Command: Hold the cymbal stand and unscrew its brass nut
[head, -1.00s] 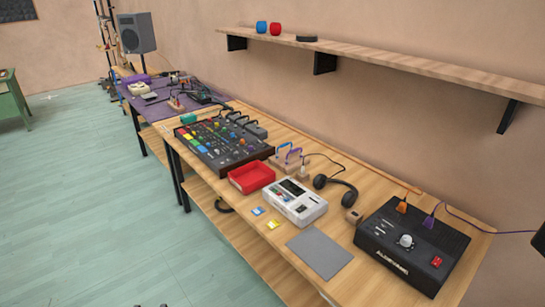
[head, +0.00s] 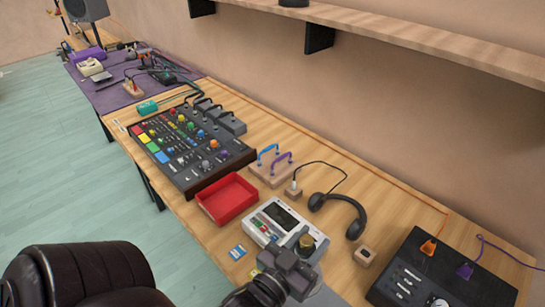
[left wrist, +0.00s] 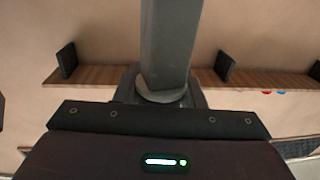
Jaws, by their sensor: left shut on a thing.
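My left gripper (head: 298,256) shows at the bottom of the head view, above the front of the wooden bench. It is shut on a small brass-coloured round piece, which looks like the brass nut (head: 306,242); its jaws partly hide it. In the left wrist view, a dark grey upright part stands in front of the wall and hides whatever is at the jaw tips. I cannot make out the cymbal stand in either current view. My right gripper is not in view.
On the bench stand a mixer (head: 185,145), a red tray (head: 227,198), a white device (head: 270,221) partly behind my gripper, headphones (head: 340,210) and a black box (head: 425,270). A shelf (head: 400,35) runs along the wall. Bare wood shows between headphones and wall.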

